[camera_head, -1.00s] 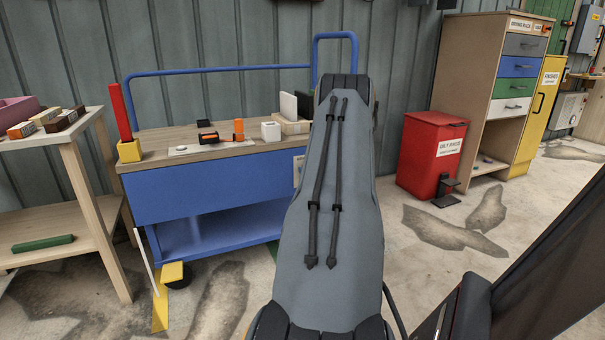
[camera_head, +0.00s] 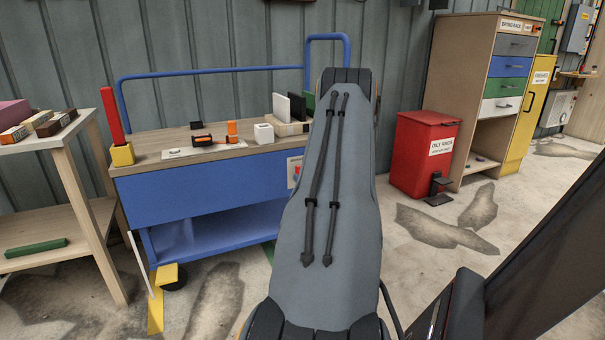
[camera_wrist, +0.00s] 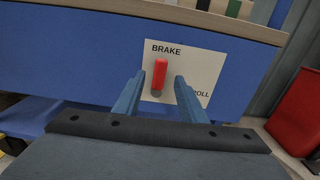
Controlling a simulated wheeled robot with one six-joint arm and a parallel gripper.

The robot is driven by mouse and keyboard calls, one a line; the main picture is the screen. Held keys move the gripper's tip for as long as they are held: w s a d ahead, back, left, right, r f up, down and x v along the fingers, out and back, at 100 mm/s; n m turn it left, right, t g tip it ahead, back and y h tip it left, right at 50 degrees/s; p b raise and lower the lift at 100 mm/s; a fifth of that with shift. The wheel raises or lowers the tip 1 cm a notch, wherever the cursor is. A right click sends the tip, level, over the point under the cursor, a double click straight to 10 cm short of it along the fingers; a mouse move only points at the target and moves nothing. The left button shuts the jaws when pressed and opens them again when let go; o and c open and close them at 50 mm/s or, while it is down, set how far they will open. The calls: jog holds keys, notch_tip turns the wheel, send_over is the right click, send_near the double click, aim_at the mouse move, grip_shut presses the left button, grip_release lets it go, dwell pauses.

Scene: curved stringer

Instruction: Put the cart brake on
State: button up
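The blue cart (camera_head: 200,190) stands against the wall with a wooden top. A white brake sign (camera_head: 290,181) is on its front, partly hidden by my arm in the head view. In the wrist view the sign (camera_wrist: 206,72) reads BRAKE at the top and has a partly hidden word, ending in OLL, at lower right. A red brake lever (camera_wrist: 160,74) stands about upright, just below the word BRAKE. My gripper (camera_wrist: 158,86) is open, its blue fingers on either side of the lever in the picture. I cannot tell whether they touch it.
Tools and blocks lie on the cart top (camera_head: 150,160). A yellow-and-white post (camera_head: 155,310) and a wheel are at its lower left. A wooden shelf (camera_head: 75,160) stands left; a red bin (camera_head: 422,155) and drawer cabinet (camera_head: 480,100) stand right. Stained floor lies in front.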

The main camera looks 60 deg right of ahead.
jog(key=shift+v, duration=1.4)
